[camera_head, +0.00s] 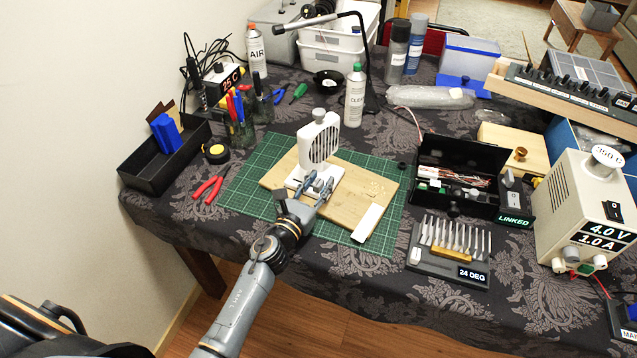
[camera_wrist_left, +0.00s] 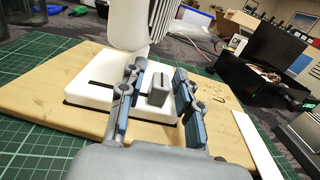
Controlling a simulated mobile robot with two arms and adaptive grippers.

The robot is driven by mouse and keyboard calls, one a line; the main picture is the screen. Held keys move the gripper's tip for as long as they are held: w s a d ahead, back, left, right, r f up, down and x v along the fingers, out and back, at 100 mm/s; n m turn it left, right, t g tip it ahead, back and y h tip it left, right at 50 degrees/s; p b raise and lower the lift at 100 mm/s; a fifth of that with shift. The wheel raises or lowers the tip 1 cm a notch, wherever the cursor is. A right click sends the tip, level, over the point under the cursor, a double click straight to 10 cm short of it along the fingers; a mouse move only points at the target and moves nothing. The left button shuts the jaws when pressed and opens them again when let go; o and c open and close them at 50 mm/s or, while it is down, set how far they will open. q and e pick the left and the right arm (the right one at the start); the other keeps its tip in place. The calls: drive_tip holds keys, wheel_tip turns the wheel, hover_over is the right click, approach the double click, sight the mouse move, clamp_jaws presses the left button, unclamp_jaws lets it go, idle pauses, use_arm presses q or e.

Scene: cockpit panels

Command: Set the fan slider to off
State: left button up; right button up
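In the head view the knob is hard to make out behind my gripper. My left gripper (camera_head: 318,188) is at the front of the fan base. Its blue-padded fingers (camera_wrist_left: 161,97) are apart, one on each side of the knob, with gaps visible. My right gripper is not in view.
The board lies on a green cutting mat (camera_head: 256,173). Red pliers (camera_head: 207,190) lie at its left. A black open box (camera_head: 457,178) and a tool holder (camera_head: 447,265) marked "24 DEG" stand to the right.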

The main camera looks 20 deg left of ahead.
sight(296, 180)
use_arm(q)
clamp_jaws()
drive_tip(key=a, duration=0.4)
drive_tip(key=w+a+b, duration=0.1)
drive_tip(key=a, duration=0.1)
drive_tip(key=shift+a, duration=0.25)
drive_tip(key=shift+o, duration=1.8)
unclamp_jaws()
drive_tip(key=shift+d, duration=0.1)
drive_tip(key=s, duration=0.4)
drive_tip(key=s+a, duration=0.1)
drive_tip(key=s, duration=0.3)
drive_tip(key=s+a, duration=0.1)
drive_tip(key=s, duration=0.3)
drive_tip(key=shift+w, duration=0.1)
